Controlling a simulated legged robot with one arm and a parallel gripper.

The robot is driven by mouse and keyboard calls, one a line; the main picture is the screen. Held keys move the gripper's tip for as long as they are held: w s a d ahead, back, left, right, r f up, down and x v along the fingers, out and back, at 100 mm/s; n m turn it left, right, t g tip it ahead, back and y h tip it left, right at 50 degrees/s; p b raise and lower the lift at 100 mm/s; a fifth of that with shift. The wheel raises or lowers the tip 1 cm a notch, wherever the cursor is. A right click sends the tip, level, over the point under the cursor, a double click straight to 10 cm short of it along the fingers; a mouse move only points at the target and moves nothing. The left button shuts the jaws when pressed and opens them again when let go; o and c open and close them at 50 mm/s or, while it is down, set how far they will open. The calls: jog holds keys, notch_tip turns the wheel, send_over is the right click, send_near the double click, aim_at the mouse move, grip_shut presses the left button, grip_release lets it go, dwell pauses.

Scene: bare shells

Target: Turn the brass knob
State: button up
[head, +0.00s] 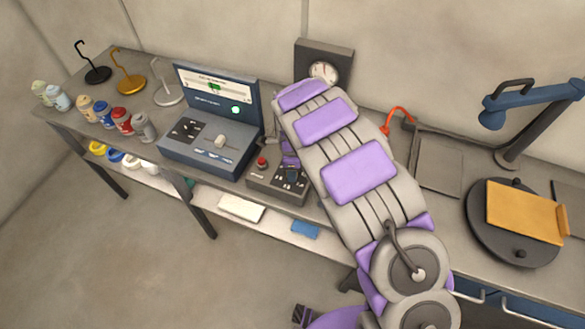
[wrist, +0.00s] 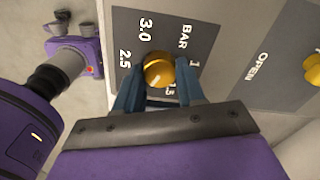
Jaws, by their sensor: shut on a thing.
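In the wrist view, the round brass knob (wrist: 158,68) sits on a dark grey label area marked BAR. The figures 3.0, 2.5 and 1.5 show around it, one more is partly covered. A small pale mark shows on the knob's face. My gripper (wrist: 159,80) has its two blue fingers on either side of the knob and is shut on it. In the head view my arm reaches across the bench, and the knob and fingertips are hidden behind it.
A second yellow knob (wrist: 312,70) stands at the right edge of the wrist view, beyond the word OPEN.

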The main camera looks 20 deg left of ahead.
jog(key=shift+w+a+r+m, duration=0.1)
jog(key=shift+a+r+m, duration=0.05)
jog(key=shift+m, duration=0.25)
jog(key=o, duration=1)
jog(key=shift+a, duration=0.15)
jog(key=shift+o, duration=0.2)
jog(key=shift+r, duration=0.1)
notch_tip(320, 180, up, 17)
jog(key=p, duration=0.1)
